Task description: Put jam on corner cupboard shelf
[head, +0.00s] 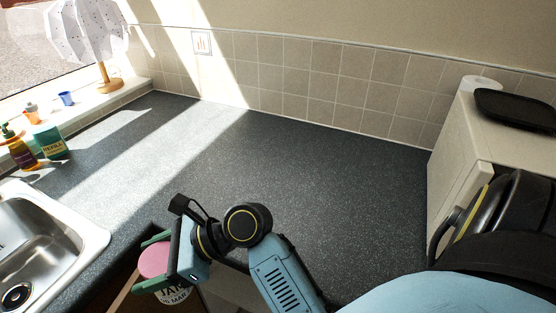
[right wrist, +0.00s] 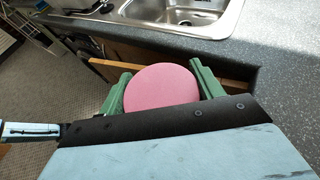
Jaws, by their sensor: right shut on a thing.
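The jam jar (head: 172,294) has a pink lid and a white label with dark letters. My right gripper (head: 150,262) is shut on it, with green fingers on both sides, in front of the counter's near edge. In the right wrist view the jar's pink lid (right wrist: 161,91) sits between the green fingers of the gripper (right wrist: 162,88). An open wooden door or drawer edge (head: 124,292) shows beside the jar. The inside of the corner cupboard is hidden in both views. My left gripper is not in view.
The dark speckled counter (head: 300,150) is mostly bare. A steel sink (head: 45,240) is at the left, with bottles (head: 20,150) behind it. A beige cabinet (head: 455,150) bearing a black tray (head: 515,108) stands at the right. A lamp (head: 90,35) is on the windowsill.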

